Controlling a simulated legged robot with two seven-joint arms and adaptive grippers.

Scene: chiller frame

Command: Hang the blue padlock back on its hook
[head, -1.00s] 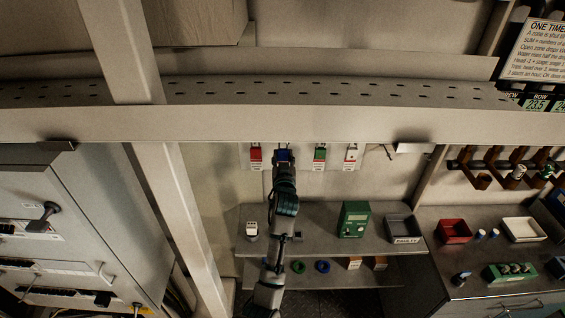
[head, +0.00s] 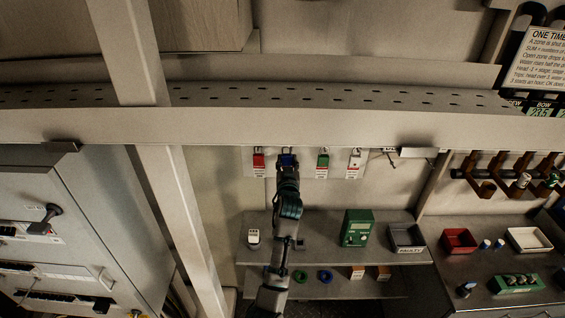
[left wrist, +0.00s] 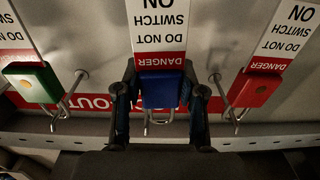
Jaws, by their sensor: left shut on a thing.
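The blue padlock (head: 287,160) is between the fingers of my left gripper (head: 287,163), in front of the tag row under the beam. In the left wrist view the blue padlock (left wrist: 158,89) is held between both fingers of the left gripper (left wrist: 158,98), its metal shackle pointing down in that picture. A white and red DANGER tag (left wrist: 157,35) adjoins it. Its hook is not clearly visible, so I cannot tell whether the shackle is around it. My right gripper is not in view.
A red padlock (head: 258,160) hangs left of the blue one, a green padlock (head: 323,160) right. Both flank it closely in the wrist view. A perforated beam (head: 330,125) runs just above. A shelf (head: 330,245) below carries a green meter (head: 357,228) and a grey bin (head: 406,237).

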